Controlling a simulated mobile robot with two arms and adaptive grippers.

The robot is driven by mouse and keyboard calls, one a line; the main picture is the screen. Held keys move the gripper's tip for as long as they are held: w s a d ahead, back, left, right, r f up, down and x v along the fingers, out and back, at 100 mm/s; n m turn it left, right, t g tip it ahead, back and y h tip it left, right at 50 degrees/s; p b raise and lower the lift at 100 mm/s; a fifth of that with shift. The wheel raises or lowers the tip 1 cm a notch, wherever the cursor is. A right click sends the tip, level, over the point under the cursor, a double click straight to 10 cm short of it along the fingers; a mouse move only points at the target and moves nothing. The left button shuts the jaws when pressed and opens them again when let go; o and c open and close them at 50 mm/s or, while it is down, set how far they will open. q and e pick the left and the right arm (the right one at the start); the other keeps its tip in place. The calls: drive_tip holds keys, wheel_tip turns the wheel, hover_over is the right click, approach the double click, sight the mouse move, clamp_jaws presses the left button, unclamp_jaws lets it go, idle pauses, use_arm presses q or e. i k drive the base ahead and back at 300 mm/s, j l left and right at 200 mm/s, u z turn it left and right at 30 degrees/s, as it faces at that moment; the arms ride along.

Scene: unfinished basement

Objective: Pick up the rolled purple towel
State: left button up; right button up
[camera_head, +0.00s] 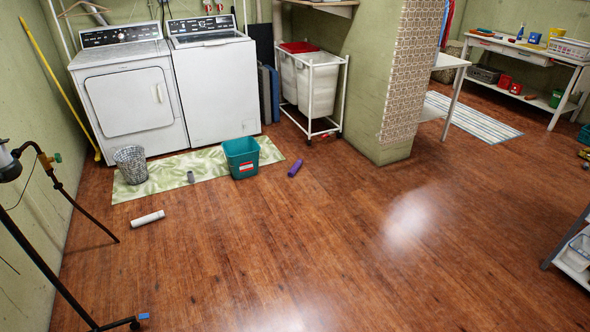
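A small rolled purple towel (295,168) lies on the wooden floor, just right of the green patterned mat and the teal bin. It looks like a short purple cylinder lying on its side, tilted in the picture. Nothing covers it. Neither of my grippers shows in the head view.
A teal bin (240,158) and a wire basket (131,165) stand on the green mat (206,163). A white roll (148,218) lies nearer. A wheeled laundry cart (321,97) and a wall corner (392,152) stand behind. A black stand (45,262) is at left. The middle floor is clear.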

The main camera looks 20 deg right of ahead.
sight(294, 168)
drive_tip(key=i+z, duration=0.15)
drive_tip(key=z, duration=0.25)
drive_tip(key=i, duration=3.6)
